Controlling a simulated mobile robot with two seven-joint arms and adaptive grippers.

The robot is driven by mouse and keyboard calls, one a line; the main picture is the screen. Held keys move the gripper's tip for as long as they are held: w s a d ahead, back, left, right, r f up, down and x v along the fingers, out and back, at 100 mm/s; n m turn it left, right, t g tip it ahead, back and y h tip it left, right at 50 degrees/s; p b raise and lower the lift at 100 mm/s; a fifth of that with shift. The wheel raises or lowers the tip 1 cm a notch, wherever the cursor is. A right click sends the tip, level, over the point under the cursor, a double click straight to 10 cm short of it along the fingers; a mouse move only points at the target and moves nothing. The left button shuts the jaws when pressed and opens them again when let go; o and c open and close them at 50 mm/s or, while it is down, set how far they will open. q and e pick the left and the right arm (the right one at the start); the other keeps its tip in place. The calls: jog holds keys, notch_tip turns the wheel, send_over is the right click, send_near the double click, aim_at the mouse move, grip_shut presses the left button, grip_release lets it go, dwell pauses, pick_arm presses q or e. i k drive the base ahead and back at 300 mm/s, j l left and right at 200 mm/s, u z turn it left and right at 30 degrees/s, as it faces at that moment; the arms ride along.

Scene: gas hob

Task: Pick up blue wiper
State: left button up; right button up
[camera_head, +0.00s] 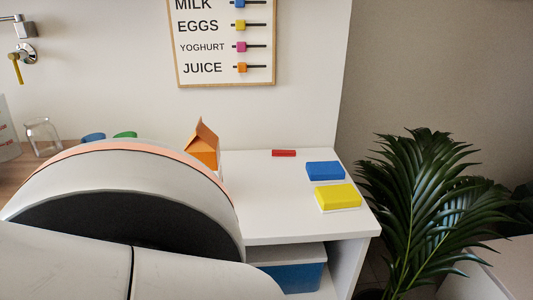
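The blue wiper (325,171) is a small blue block lying flat on the white counter (272,215), towards its right end. A yellow block on a white base (338,197) lies just in front of it, a little to the right. The two look close but apart. A large white and grey rounded part, which looks like my own arm or body, covers the lower left of the view and hides part of the counter. Neither of my grippers shows in this view.
A red block (284,153) lies near the wall. An orange carton (204,146) stands left of it. A glass jar (43,137) and blue and green items are at far left. A plant (425,200) stands right of the counter. A blue bin (290,272) sits below.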

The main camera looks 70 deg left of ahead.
aim_at(318, 172)
jog(key=u, duration=1.5)
jog(key=l+u, duration=0.3)
